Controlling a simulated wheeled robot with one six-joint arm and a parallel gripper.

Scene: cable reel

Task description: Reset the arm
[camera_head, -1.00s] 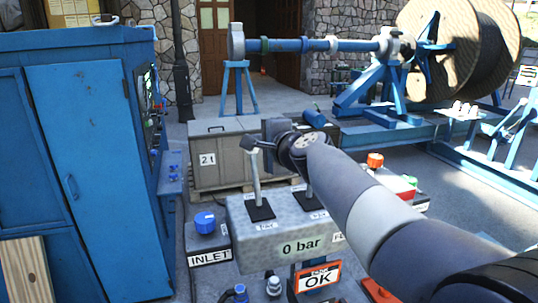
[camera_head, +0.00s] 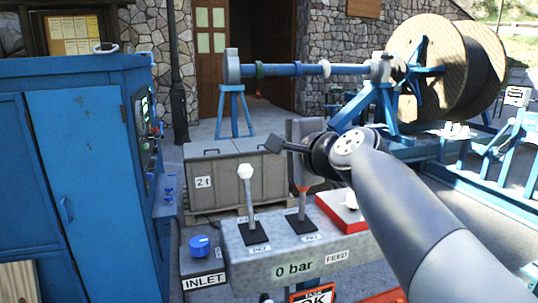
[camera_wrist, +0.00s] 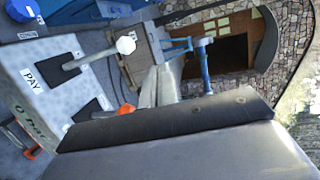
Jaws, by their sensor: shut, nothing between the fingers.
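My gripper shows in the wrist view (camera_wrist: 160,80) as two pale fingers close together, with nothing between them. In the head view my grey arm reaches in from the lower right, and its dark wrist end hangs above the control box (camera_head: 280,262) marked "0 bar". The left lever (camera_head: 249,215) has a white knob and stands upright, clear of my arm. The right lever (camera_head: 301,205) has a red-orange knob and stands just below my wrist. In the wrist view the white knob (camera_wrist: 125,45) and the orange knob (camera_wrist: 126,108) lie left of my fingers, apart from them.
A blue cabinet (camera_head: 80,170) stands at the left. A wooden crate (camera_head: 235,180) is behind the control box. A blue valve knob (camera_head: 199,245) sits above the INLET label. The large cable reel (camera_head: 435,65) on its blue stand is at the back right.

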